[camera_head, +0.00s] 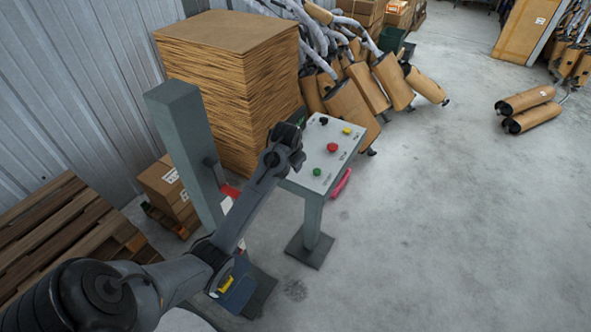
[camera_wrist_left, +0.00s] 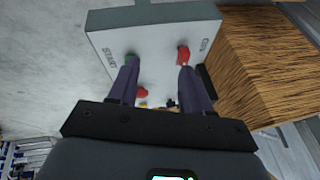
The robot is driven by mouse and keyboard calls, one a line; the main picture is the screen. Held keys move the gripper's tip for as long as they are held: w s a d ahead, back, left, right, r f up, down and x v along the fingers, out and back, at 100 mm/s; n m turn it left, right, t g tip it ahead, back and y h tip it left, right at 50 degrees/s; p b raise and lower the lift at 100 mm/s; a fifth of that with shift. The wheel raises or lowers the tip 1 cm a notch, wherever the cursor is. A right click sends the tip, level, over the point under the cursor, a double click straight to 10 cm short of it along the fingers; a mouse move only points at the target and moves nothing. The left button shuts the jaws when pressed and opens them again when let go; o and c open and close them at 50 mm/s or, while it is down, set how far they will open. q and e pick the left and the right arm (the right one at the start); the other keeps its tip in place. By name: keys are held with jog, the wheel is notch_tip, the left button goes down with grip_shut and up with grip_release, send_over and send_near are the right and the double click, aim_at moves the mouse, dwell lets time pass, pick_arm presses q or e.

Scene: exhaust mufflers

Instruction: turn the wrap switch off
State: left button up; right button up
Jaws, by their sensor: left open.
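A pale control panel (camera_head: 335,160) stands on a grey post. In the head view it carries a black knob (camera_head: 323,120), a yellow button (camera_head: 347,131), a red button (camera_head: 333,147) and a green button (camera_head: 317,171). The left wrist view shows another red control (camera_wrist_left: 183,54) beside a small label, across from the green button (camera_wrist_left: 130,60) marked START. I cannot tell surely which is the wrap switch. My left gripper (camera_head: 288,148) is open over the panel's left edge. In the wrist view its right fingertip overlaps that second red control; contact is unclear. My right gripper is out of view.
A tall cardboard stack (camera_head: 230,85) stands close behind the panel, and a grey-green column (camera_head: 186,150) stands left of it. Wooden pallets (camera_head: 65,235) lie at the left. Wrapped mufflers (camera_head: 350,110) lean behind.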

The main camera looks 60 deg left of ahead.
pick_arm(q)
jog(key=w+a+n+h+b, duration=0.25)
jog(key=a+b, duration=0.35)
jog(key=a, duration=0.4)
jog(key=shift+t+y, duration=0.35)
jog(key=shift+t, duration=0.05)
jog(key=b+x, duration=0.1)
jog(key=x, duration=1)
jog(key=shift+w+f+b, duration=0.1)
jog(key=shift+f+b, duration=0.05)
jog(key=shift+b, duration=0.15)
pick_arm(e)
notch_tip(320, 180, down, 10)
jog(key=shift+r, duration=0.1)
pick_arm(q)
grip_shut()
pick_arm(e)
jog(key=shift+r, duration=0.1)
